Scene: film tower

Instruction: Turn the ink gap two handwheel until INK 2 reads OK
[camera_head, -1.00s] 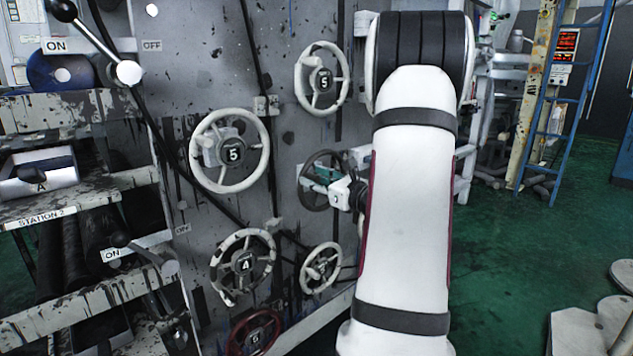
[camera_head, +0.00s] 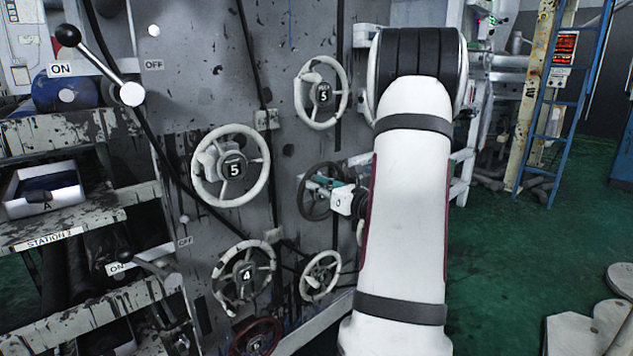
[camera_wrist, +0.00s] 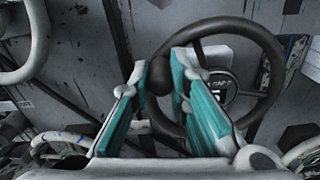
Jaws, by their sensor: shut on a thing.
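A dark handwheel (camera_head: 302,195) is mounted on the grey panel just left of my arm, its right part hidden by my gripper. In the wrist view its dark rim (camera_wrist: 243,27) and a round hub plate (camera_wrist: 222,85) show, but the marking is not clearly legible. My gripper (camera_head: 330,187) is at this wheel. In the wrist view, my gripper's teal fingers (camera_wrist: 162,85) straddle the left side of the rim, beside a dark knob (camera_wrist: 159,76), and are shut on it. A red-lit display (camera_head: 566,42) is at the upper right, too small to read.
Pale handwheels marked 5 (camera_head: 262,176), 5 (camera_head: 299,100) and 4 (camera_head: 220,285) surround the dark wheel, with a small pale one (camera_head: 305,283) and a dark red one (camera_head: 236,342) below. A black-knobbed lever (camera_head: 100,65) is upper left. Green floor (camera_head: 520,250) is open at right.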

